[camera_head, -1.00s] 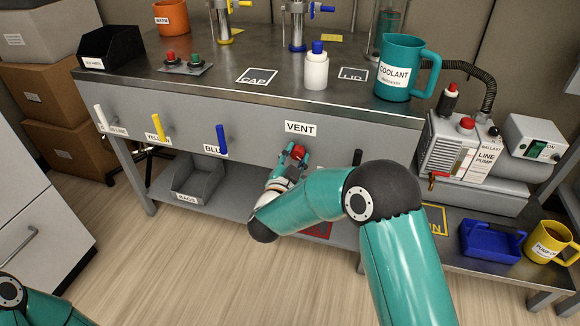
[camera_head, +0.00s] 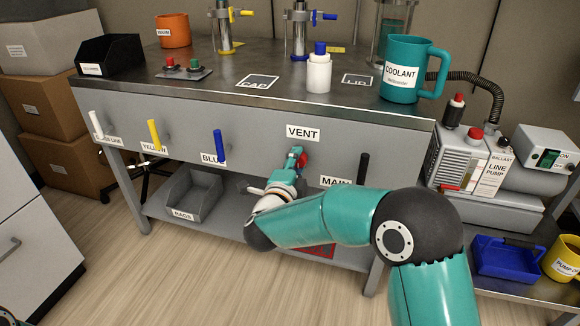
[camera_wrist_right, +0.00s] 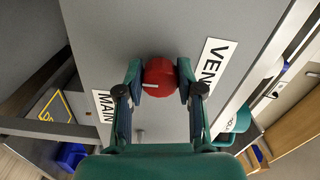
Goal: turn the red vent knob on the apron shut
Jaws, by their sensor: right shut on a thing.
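The red vent knob (camera_head: 303,160) is on the grey apron below the VENT sign (camera_head: 303,133). My right gripper (camera_head: 299,157) is at the knob and partly covers it in the head view. In the right wrist view the round red knob (camera_wrist_right: 159,77) sits between the two fingertips of my right gripper (camera_wrist_right: 160,84), which are shut on it from both sides. A short white mark shows on the knob's face, running towards the left of that view, away from the VENT sign (camera_wrist_right: 213,66). My left gripper is outside both views.
A black handle (camera_head: 363,168) by the MAIN sign (camera_head: 336,181) stands right of the knob. Blue (camera_head: 219,145), yellow (camera_head: 154,134) and white (camera_head: 96,125) handles line the apron to the left. A grey bin (camera_head: 190,196) is on the shelf below.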

